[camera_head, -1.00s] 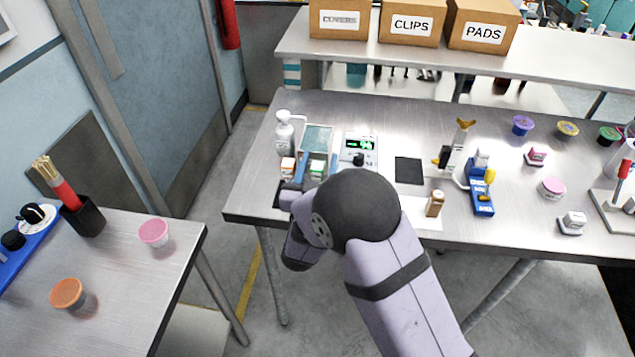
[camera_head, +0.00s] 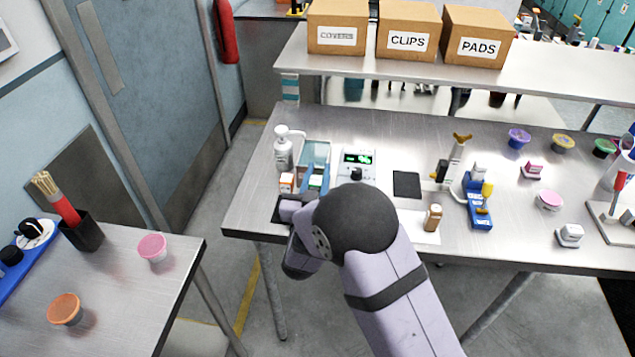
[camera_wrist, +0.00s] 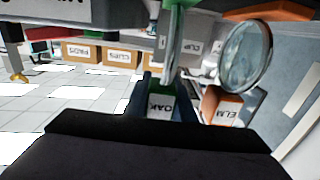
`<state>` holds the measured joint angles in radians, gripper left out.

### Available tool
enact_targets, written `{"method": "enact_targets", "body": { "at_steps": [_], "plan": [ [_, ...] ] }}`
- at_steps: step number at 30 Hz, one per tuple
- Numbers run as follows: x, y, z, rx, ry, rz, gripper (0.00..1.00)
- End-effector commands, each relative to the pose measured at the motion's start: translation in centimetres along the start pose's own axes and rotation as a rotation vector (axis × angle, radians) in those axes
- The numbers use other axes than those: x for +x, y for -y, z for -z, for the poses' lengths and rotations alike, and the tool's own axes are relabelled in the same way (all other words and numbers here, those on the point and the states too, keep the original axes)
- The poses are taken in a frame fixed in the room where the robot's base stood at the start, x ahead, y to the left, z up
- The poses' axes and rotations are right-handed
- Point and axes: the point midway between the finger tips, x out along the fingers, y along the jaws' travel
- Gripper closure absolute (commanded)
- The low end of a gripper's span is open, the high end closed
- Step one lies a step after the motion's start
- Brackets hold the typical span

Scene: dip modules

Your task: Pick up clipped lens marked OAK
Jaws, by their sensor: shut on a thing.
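The OAK piece (camera_wrist: 160,107) has a white label reading OAK and a green part, seen almost edge-on in the wrist view. In the head view its green and white top (camera_head: 316,182) shows between the blue fingers, in front of a pale teal tray. My gripper (camera_wrist: 166,96) is shut on the OAK piece, with the blue fingers on either side of it. Its lower part is hidden by the fingers. An orange piece marked ELM (camera_wrist: 226,107) is beside it, and a round clear lens (camera_wrist: 245,55) shows close by. The ELM piece is left of my gripper in the head view (camera_head: 287,182).
A white pump bottle (camera_head: 283,153) stands behind left, and the teal tray (camera_head: 314,150) is just behind. A meter with a green display (camera_head: 357,165) is to the right. A dark pad (camera_head: 407,184) and a brown bottle (camera_head: 433,217) are further right.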

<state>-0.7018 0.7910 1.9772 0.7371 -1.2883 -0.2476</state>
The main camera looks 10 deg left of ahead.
Motion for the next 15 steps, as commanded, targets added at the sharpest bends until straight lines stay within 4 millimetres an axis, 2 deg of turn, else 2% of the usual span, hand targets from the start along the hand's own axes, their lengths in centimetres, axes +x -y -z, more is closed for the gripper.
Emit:
{"method": "enact_targets", "body": {
  "at_steps": [8, 15],
  "plan": [
    [0.0, 0.0, 1.8, 0.003, -0.004, 0.000, 1.00],
    [0.0, 0.0, 5.2, 0.005, -0.005, -0.001, 1.00]
  ]
}}
